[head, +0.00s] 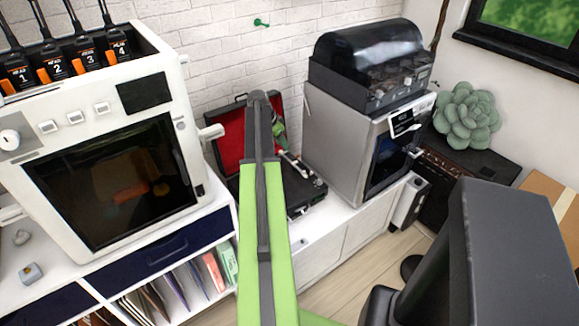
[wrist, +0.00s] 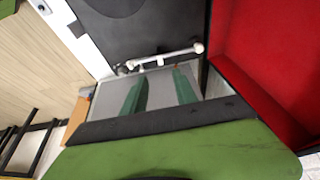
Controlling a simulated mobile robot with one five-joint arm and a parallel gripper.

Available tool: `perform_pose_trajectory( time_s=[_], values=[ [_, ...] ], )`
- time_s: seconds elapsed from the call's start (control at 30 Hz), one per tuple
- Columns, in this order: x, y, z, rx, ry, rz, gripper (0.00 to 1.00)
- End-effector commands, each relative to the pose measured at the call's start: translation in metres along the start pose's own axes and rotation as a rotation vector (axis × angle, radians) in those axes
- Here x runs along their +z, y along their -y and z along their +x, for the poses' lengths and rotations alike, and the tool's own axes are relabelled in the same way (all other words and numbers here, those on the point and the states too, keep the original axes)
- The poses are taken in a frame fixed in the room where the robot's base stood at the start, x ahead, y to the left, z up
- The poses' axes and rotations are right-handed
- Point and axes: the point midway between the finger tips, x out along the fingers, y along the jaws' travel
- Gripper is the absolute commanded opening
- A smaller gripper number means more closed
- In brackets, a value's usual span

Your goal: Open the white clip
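The white clip (wrist: 165,57) is a thin bar with rounded ends in the wrist view. It lies just beyond my fingertips, along the far edge of a grey panel (wrist: 160,88). In the head view, what looks like the same white bar (head: 296,164) lies tilted over the open black case. My gripper (wrist: 162,76) shows as two dark green fingers, spread apart with nothing visibly held between them. I cannot tell whether a finger touches the clip. In the head view my arm hides most of the gripper.
The case's red lining (head: 230,137) stands close by and fills the right of the wrist view. A white oven-like machine (head: 110,150) stands left and a grey machine (head: 350,140) right, both on white cabinets. A plant (head: 467,118) stands farther right. Some floor is clear in front.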

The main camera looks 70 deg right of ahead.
Motion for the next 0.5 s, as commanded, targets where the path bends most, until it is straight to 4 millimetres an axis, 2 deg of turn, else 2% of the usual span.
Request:
perform_pose_trajectory(
  time_s=[0.03,0.1,0.4,0.5],
  values=[
    [0.004,0.001,0.023,0.0,0.0,0.001,0.35],
    [0.004,0.001,0.039,0.0,0.0,0.001,0.35],
    [0.004,0.001,0.105,0.0,0.001,0.001,0.35],
    [0.004,0.001,0.121,0.0,0.001,0.0,0.35]
  ],
)
